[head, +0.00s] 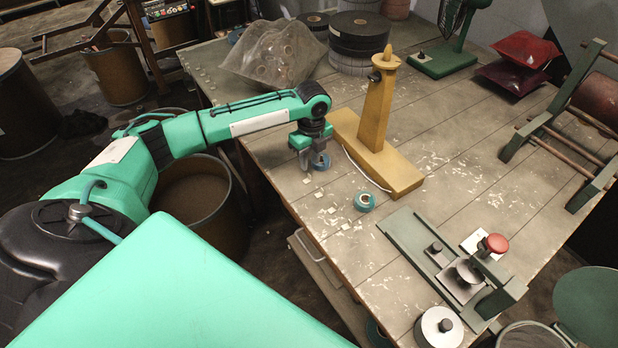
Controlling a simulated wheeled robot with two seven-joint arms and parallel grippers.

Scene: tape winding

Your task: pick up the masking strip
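No item is plainly labelled as the masking strip. A small teal roll (365,201) lies on the wooden worktable, in front of the yellow stand. Another teal roll (322,165) is right at the fingertips of my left gripper (317,163), which points down over the table's left edge area. I cannot tell whether the fingers are closed on that roll or just around it. Several small pale scraps (308,181) lie on the tabletop near it. My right gripper is out of view.
The yellow stand (380,130) rises just right of my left gripper. A green winding fixture with a red knob (497,243) sits at the front right. Dark rolls (359,32), a clear plastic bag (275,52) and a green fan (450,50) stand at the back. The table's right middle is clear.

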